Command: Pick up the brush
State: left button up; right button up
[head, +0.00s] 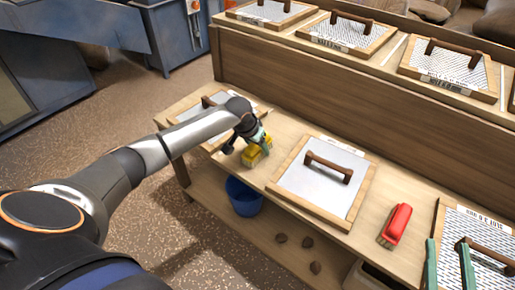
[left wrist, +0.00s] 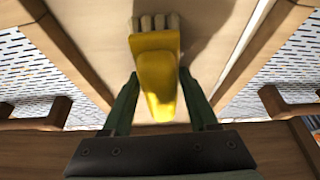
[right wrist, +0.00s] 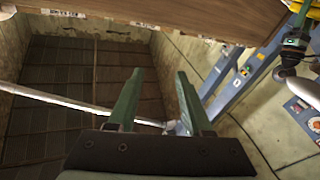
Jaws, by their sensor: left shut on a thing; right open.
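A yellow brush (head: 257,151) is at the left part of the wooden bench, between two framed screens. My left gripper (head: 252,136) is over it. In the left wrist view the yellow brush (left wrist: 158,85) sits between the two green fingers, which are shut on its body. Its pale bristles point away from the gripper. I cannot tell whether it touches the bench. A red brush (head: 397,224) lies on the bench further right, apart from both grippers. My right gripper (head: 447,244) is open and empty at the lower right; its fingers (right wrist: 160,85) also show apart in the right wrist view.
Framed screens with brown handles lie on the bench, one (head: 322,185) right of the yellow brush. A raised shelf with more screens (head: 345,35) runs behind. A blue bucket (head: 243,197) and several dark lumps are on the lower shelf. Bare bench surrounds the red brush.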

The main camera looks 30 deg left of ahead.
pick_arm(q)
grip_shut()
jog(key=shift+r, duration=0.15)
jog(key=shift+r, duration=0.15)
jog(key=p+v, duration=0.2)
jog(key=v, duration=0.1)
jog(key=shift+w+r, duration=0.25)
jog(key=shift+r, duration=0.15)
jog(key=s+r+p, duration=0.1)
jog(key=s+r, duration=0.1)
jog(key=r, duration=0.1)
jog(key=s+d+r+p, duration=0.1)
jog(key=s+r, duration=0.1)
jog(key=shift+p, duration=0.35)
jog(key=s+d+r+p, duration=0.1)
jog(key=s+r, duration=0.3)
jog(key=s, duration=0.5)
jog(key=shift+d+p, duration=0.4)
jog(key=shift+p, duration=0.2)
pick_arm(e)
jog(key=s+f+m+g+h, duration=0.1)
jog(key=s+f+g, duration=0.3)
jog(key=f, duration=0.5)
jog(key=s+f+m+g+h, duration=0.2)
jog(key=f+g, duration=0.3)
jog(key=f, duration=0.4)
jog(key=shift+s+a+f+g, duration=0.15)
jog(key=shift+s+f+g, duration=0.25)
jog(key=shift+s, duration=0.45)
